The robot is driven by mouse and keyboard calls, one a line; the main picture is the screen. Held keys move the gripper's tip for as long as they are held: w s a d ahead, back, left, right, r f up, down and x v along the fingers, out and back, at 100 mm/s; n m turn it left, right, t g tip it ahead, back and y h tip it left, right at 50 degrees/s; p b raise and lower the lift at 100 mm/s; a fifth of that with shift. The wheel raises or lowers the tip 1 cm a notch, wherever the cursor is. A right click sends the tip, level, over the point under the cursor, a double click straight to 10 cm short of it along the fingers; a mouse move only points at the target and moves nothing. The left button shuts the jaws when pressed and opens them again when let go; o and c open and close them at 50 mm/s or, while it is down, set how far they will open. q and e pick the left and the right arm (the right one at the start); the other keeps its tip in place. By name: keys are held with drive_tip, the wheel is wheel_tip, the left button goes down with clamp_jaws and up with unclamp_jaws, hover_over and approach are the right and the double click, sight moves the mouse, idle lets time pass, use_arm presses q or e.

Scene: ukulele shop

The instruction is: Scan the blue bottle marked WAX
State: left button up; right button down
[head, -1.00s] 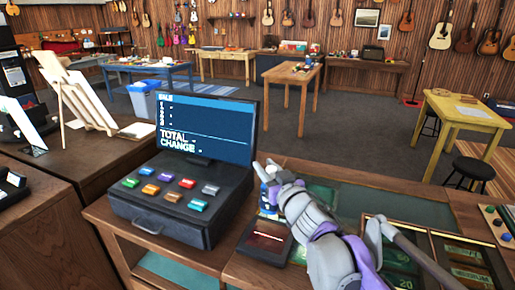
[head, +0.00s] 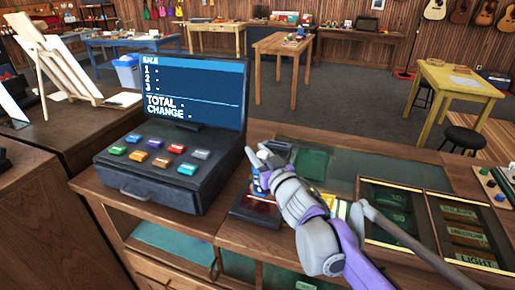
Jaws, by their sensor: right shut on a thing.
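My right gripper (head: 268,160) reaches in from the lower right over the counter, shut on the blue bottle (head: 257,184). The bottle is mostly hidden behind the gripper and my wrist; only a bit of blue and white shows, and its label cannot be read. It is just above or behind the dark scanner box (head: 258,207) with a red-lit window; I cannot tell whether they touch. The register screen (head: 192,95) shows sale rows, TOTAL and CHANGE, with no clear amounts. My left gripper is not in view.
The register (head: 155,180) with several coloured keys stands left of the scanner. Compartments with labelled cards (head: 465,233) lie to the right in the counter. A green mat (head: 312,163) lies behind my gripper. An easel (head: 62,75) stands at far left.

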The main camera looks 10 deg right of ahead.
drive_tip(key=shift+f, duration=0.25)
wheel_tip(320, 180, up, 9)
drive_tip(key=p, duration=0.5)
idle(0.5)
